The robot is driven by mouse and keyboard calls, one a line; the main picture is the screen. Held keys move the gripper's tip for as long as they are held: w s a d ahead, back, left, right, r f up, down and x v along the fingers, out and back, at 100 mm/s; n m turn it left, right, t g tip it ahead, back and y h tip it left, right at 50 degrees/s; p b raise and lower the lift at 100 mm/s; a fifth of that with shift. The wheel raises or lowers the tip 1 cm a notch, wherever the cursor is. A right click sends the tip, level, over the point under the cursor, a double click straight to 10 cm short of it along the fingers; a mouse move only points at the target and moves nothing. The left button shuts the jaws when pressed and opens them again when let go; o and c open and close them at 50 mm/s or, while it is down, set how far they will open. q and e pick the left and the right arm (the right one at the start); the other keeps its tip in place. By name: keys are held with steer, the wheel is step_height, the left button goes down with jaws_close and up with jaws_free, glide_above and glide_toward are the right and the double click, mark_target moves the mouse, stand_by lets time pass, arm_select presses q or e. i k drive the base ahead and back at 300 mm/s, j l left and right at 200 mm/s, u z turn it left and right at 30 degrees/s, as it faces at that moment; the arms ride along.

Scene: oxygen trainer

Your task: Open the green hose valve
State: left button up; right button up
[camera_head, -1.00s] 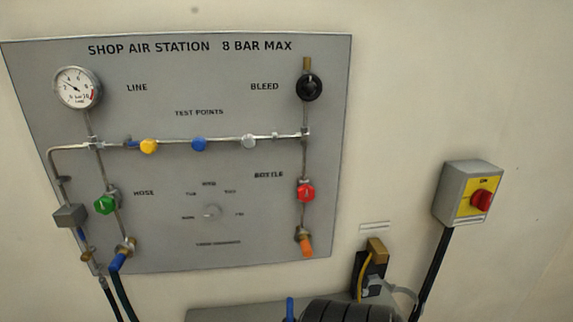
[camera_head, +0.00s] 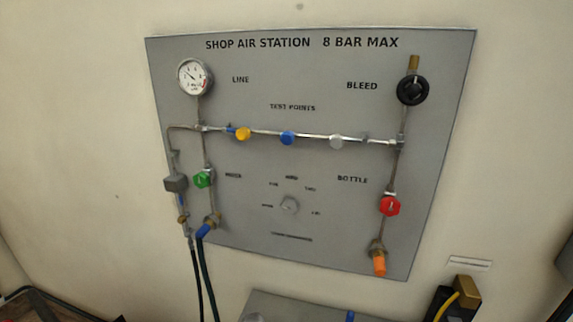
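The green hose valve (camera_head: 203,180) is a small green knob on the left pipe of the grey shop air panel (camera_head: 300,222), left of the HOSE label. A blue-sleeved fitting (camera_head: 205,229) sits below it with a dark hose running down. The round line gauge (camera_head: 195,77) is above it, at the top of the same pipe. Neither of my grippers shows in the head view, so their state is hidden.
The panel also bears a red bottle valve (camera_head: 390,206), a black bleed knob (camera_head: 412,89) and yellow, blue and grey test points along a horizontal pipe. A grey surface (camera_head: 290,306) lies below the panel. The wall to the left is bare.

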mark_target(202, 180)
steer(key=k+u, duration=0.1)
steer(key=u, duration=0.35)
steer(key=k+u, duration=0.1)
steer(key=u, duration=0.35)
steer(key=j+u, duration=0.1)
steer(key=u, duration=0.35)
steer(key=k+j+u, duration=0.1)
steer(key=u, duration=0.35)
